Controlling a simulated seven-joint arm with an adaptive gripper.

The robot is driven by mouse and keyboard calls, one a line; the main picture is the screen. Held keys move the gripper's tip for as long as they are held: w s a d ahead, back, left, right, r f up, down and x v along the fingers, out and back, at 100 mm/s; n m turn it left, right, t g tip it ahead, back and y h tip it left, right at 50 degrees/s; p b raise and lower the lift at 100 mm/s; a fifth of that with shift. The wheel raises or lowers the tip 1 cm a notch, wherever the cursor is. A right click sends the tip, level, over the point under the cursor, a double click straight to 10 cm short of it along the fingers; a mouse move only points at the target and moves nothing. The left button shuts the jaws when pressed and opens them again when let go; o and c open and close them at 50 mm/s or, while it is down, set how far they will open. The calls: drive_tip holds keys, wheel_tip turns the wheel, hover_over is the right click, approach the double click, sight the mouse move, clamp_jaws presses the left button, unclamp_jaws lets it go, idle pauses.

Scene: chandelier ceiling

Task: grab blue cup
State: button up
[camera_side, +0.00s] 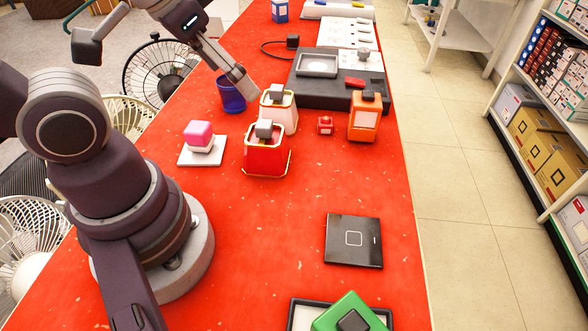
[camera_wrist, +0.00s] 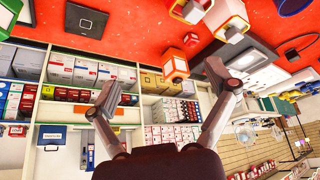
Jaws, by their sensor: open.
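The blue cup (camera_side: 231,95) stands upright on the red table, dark blue and open at the top. In the wrist view a blue rounded thing that looks like the cup (camera_wrist: 294,6) is cut off at the top right corner. My gripper (camera_side: 165,65) is open and empty, its two fingers spread wide. In the side view one finger overlaps the cup's right upper edge; I cannot tell if they touch. In the wrist view my gripper (camera_wrist: 162,86) points toward shelves, with the cup outside the space between its fingers.
A white container (camera_side: 278,112) stands right of the cup, with a red one (camera_side: 267,152) in front. A pink-topped block (camera_side: 199,135) on a white tile is nearer. An orange box (camera_side: 364,118) and small red cube (camera_side: 325,125) are farther right. The table's front middle is mostly clear.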

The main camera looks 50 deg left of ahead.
drive_tip(key=shift+o, duration=0.8)
drive_tip(key=n+g+y, duration=0.3)
drive_tip(key=n+y, duration=0.1)
drive_tip(key=n, duration=0.8)
hover_over(233, 89)
wheel_tip(233, 89, down, 9)
drive_tip(key=x, duration=0.7)
drive_tip(key=s+x, duration=0.1)
drive_tip(key=x, duration=0.3)
